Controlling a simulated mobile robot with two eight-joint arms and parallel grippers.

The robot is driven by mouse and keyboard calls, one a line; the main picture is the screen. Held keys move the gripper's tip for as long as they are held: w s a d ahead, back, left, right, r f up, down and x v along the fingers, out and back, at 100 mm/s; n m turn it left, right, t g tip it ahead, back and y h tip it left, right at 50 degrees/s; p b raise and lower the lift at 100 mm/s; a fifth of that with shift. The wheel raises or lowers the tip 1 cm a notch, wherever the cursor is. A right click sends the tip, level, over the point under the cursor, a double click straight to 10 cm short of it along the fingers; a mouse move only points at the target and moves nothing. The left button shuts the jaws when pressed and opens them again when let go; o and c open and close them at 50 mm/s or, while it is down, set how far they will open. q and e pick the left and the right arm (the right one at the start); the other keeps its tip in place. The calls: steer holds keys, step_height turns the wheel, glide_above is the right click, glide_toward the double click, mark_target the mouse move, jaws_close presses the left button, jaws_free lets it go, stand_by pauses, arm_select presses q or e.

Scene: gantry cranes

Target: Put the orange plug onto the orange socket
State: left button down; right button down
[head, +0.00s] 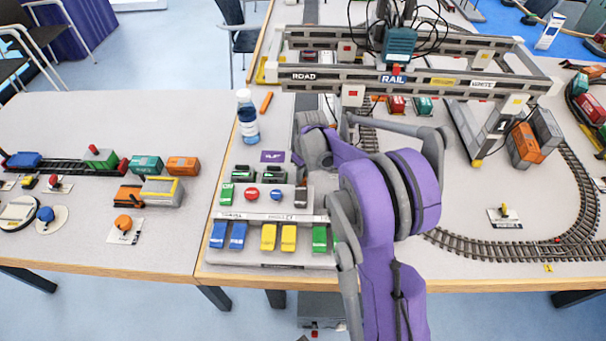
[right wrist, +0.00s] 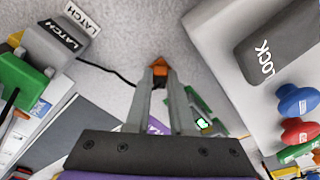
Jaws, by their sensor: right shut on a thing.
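In the right wrist view my right gripper (right wrist: 160,78) is shut on a small orange piece, which I take to be the orange plug (right wrist: 159,66), at the fingertips. A black cable runs from the left to near this piece. The fingers point toward a pale grey surface. In the head view my purple right arm reaches over the table beside the control panel, and its fingertips are hard to make out. I cannot pick out the orange socket in either view. My left gripper is not in view.
A control panel (head: 265,217) holds a red knob (head: 251,194), a blue knob (head: 275,195) and coloured blocks. A bottle (head: 247,117) and an orange stick (head: 266,102) stand beyond it. A gantry crane (head: 420,78) spans the table behind my arm. Curved track (head: 490,243) lies right.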

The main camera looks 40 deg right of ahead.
stand_by(0.3)
steer(key=c, duration=0.7)
jaws_free()
steer(key=shift+o, duration=0.3)
steer(key=o, duration=0.4)
steer(key=shift+r+p, duration=2)
steer(key=shift+r, duration=1.5)
